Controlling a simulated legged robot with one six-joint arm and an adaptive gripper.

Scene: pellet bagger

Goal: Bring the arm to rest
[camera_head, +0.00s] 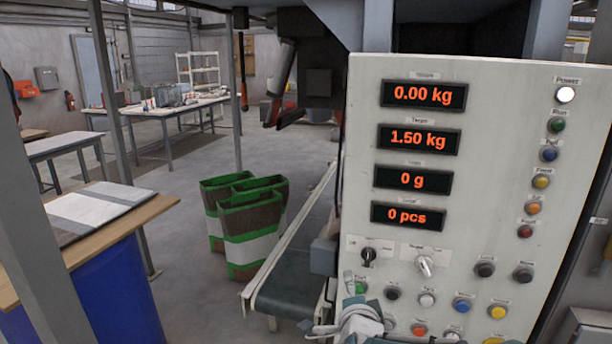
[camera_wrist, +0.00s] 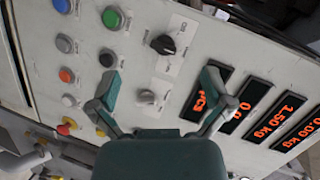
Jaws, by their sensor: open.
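My gripper (camera_wrist: 161,76) is open and empty in the wrist view, its two teal fingers spread wide in front of the control panel (camera_wrist: 190,40). A black rotary switch (camera_wrist: 163,44) and a light rotary knob (camera_wrist: 146,97) show in the area between and beyond the fingertips. In the head view my arm's end (camera_head: 357,324) shows low, before the lower left part of the light grey panel (camera_head: 480,180). The fingertips are hard to make out there, and I cannot tell whether they touch the panel.
The panel displays (camera_head: 422,95) read 0.00 kg, 1.50 kg, 0 g and 0 pcs. A conveyor belt (camera_head: 290,280) runs left of the panel. Green-and-brown bags (camera_head: 245,225) stand beside it. A wood-topped table (camera_head: 105,240) is at the left. Open floor lies behind.

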